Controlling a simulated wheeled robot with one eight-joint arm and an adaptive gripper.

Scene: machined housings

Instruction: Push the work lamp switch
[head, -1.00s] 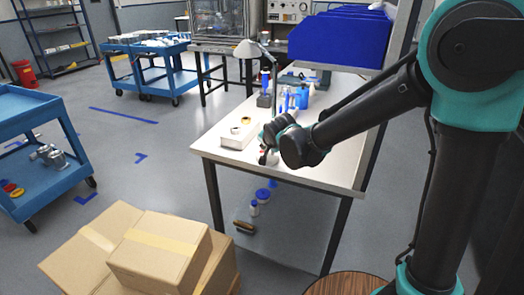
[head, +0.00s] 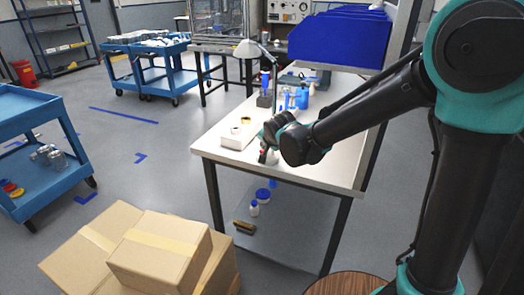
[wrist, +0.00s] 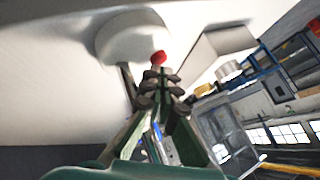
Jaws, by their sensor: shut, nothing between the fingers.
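The work lamp, with a pale shade (head: 247,50) on a thin dark stem, stands on the far part of the white bench (head: 325,172). In the wrist view a small red button-like part (wrist: 158,57) shows just beyond my fingertips, in front of a pale rounded shape (wrist: 132,38). I cannot tell whether the fingertips touch it. My gripper (wrist: 160,76) is shut and empty. In the head view my gripper (head: 266,157) is low over the near part of the bench, partly hidden by my wrist.
A pale box-like holder (head: 240,135) lies left of my gripper on the bench. Blue bottles (head: 300,97) stand further back, below blue bins (head: 340,38). Cardboard boxes (head: 160,250) are on the floor in front. Blue carts (head: 45,150) stand at left.

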